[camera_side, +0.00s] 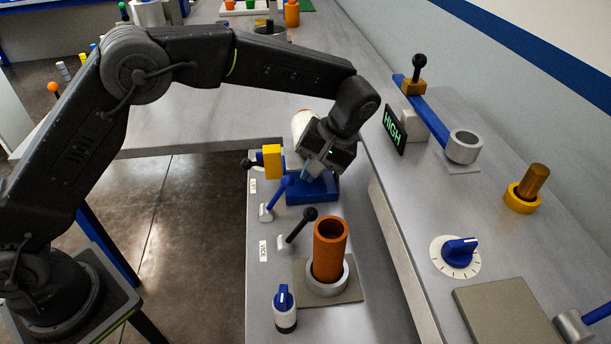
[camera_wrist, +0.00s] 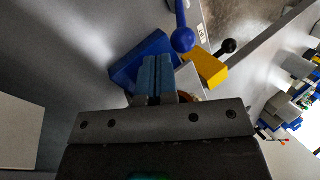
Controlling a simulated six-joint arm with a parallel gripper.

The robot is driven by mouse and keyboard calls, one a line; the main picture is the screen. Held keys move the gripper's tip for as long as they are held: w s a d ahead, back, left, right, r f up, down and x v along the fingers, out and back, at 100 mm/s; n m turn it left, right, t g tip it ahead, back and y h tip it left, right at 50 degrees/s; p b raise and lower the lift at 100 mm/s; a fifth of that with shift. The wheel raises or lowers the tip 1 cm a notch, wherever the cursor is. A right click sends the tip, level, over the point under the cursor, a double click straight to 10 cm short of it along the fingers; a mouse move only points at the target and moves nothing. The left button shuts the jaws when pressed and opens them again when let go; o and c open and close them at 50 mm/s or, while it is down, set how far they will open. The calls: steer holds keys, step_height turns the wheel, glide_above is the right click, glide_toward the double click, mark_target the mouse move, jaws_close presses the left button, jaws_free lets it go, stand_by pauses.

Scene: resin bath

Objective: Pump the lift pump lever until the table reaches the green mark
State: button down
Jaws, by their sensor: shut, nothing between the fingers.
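My gripper (camera_side: 308,174) is shut and empty, pointing down over a blue block (camera_side: 313,194) on the low bench. Its fingers (camera_wrist: 157,80) show pressed together in the wrist view, in front of the blue block (camera_wrist: 138,62); I cannot tell if they touch it. A blue lever (camera_side: 276,196) with a ball end stands on a white pivot left of the block, near a small label. In the wrist view its ball (camera_wrist: 183,39) is beside the fingers, apart from them. I cannot tell for sure which lever is the lift pump's. I cannot make out the lift table or green mark.
A yellow block (camera_side: 272,162) with a black knob (camera_side: 246,164) stands behind the blue lever. A black-knobbed lever (camera_side: 298,229) by a "VICE" label and an orange cylinder (camera_side: 329,250) in a grey ring stand in front. A "HIGH" sign (camera_side: 395,130) stands on the right bench.

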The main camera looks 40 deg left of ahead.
mark_target(291, 178)
steer(key=shift+x, duration=1.1)
steer(key=shift+r, duration=0.1)
steer(key=shift+s+a+r, duration=0.15)
steer(key=shift+s+a, duration=0.05)
steer(key=shift+a, duration=0.05)
steer(key=shift+s+a+r+t+h, duration=0.1)
steer(key=shift+s+r+t+h, duration=0.05)
steer(key=shift+t+h, duration=0.2)
steer(key=shift+s+a+r+t+h, duration=0.45)
steer(key=shift+a, duration=0.05)
steer(key=s+a+t+h, duration=0.3)
steer(key=s+a, duration=0.5)
steer(key=shift+r+t+h, duration=0.2)
steer(key=shift+t+h, duration=0.2)
steer(key=shift+s+f, duration=0.1)
steer(key=shift+s, duration=0.05)
